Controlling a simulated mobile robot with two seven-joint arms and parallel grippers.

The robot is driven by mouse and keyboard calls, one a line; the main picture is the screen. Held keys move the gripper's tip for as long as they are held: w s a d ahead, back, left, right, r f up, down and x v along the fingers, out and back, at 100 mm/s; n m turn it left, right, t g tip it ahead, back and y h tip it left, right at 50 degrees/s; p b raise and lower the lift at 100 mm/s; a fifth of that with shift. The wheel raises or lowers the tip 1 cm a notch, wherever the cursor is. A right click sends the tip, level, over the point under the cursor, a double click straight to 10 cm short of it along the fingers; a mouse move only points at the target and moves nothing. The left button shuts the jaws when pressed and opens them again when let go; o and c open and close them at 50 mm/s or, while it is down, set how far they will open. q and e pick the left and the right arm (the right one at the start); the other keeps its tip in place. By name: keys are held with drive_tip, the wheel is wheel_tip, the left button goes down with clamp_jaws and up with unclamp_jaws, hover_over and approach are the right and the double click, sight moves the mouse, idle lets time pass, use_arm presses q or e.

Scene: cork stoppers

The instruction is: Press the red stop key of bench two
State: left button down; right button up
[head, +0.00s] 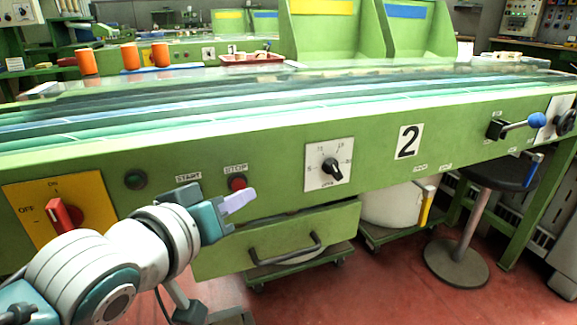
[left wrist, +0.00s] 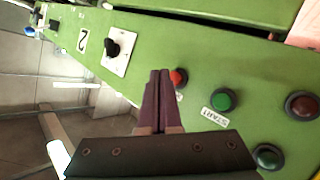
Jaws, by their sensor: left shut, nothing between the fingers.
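The red stop key (head: 237,183) sits on the green front panel of bench two, under a STOP label (head: 236,169). The number 2 plate (head: 409,142) is further right. My left gripper (head: 242,200) is shut and empty, its fingertips just below the key in the head view. In the left wrist view the fingertips (left wrist: 159,75) overlap the left edge of the red key (left wrist: 180,77). I cannot tell whether they touch it. The green start key (left wrist: 224,100) shows beside it, but my gripper hides it in the head view. My right gripper is out of view.
A red rotary switch (head: 64,215) on a yellow plate is at the panel's left. A black dial (head: 331,169) is right of the stop key. A drawer with a dark handle (head: 287,250) juts out below. A blue-knobbed lever (head: 535,120) is far right.

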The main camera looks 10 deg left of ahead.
use_arm(q)
drive_tip(key=shift+s+d+p, duration=0.6)
drive_tip(key=shift+s+d, duration=0.1)
drive_tip(key=shift+s, duration=0.35)
drive_tip(key=shift+s+d+p, duration=0.6)
drive_tip(key=shift+s+d, duration=0.1)
drive_tip(key=shift+s, duration=0.3)
